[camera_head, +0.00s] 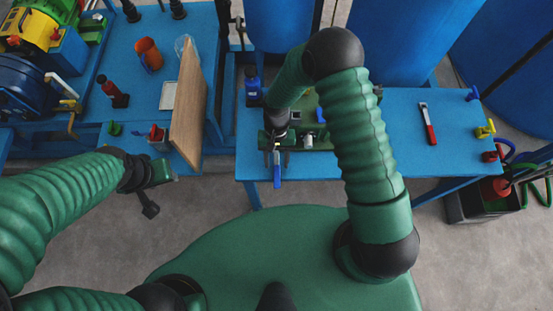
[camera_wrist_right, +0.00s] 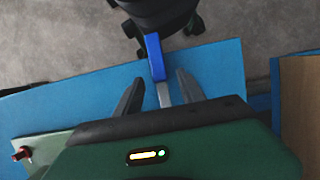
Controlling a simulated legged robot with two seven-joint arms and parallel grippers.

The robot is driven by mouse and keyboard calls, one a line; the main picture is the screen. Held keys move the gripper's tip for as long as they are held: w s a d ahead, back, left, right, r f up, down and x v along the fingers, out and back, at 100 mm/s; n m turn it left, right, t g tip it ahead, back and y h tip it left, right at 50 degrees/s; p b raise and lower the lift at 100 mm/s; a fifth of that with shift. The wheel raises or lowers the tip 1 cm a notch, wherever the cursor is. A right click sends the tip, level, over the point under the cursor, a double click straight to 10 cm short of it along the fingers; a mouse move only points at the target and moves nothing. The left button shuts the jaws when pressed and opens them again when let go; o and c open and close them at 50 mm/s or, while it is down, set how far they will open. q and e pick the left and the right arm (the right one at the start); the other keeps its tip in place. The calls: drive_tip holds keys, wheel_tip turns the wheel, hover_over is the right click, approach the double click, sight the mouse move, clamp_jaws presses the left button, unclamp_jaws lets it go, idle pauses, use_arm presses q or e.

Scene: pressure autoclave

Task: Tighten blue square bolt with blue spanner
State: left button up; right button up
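The blue spanner (camera_head: 277,176) lies or hangs at the front edge of the middle blue table, its handle pointing toward me. In the right wrist view the spanner (camera_wrist_right: 155,56) has a blue handle and a grey shaft. My right gripper (camera_head: 277,153) is over it, pointing down. In the wrist view the right gripper's fingers (camera_wrist_right: 158,80) stand apart, one on each side of the spanner, with gaps between. My left gripper (camera_head: 152,190) is off to the left over the floor; its finger opening is unclear. I cannot make out the blue square bolt.
A green fixture (camera_head: 314,136) stands beside the right gripper, partly hidden by my arm. A red-handled tool (camera_head: 428,124) lies on the clear right side of the table. A wooden board (camera_head: 188,108) stands upright at left.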

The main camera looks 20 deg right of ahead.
drive_tip(key=v, duration=1.6)
drive_tip(key=shift+w+r, duration=0.15)
drive_tip(key=shift+r, duration=0.25)
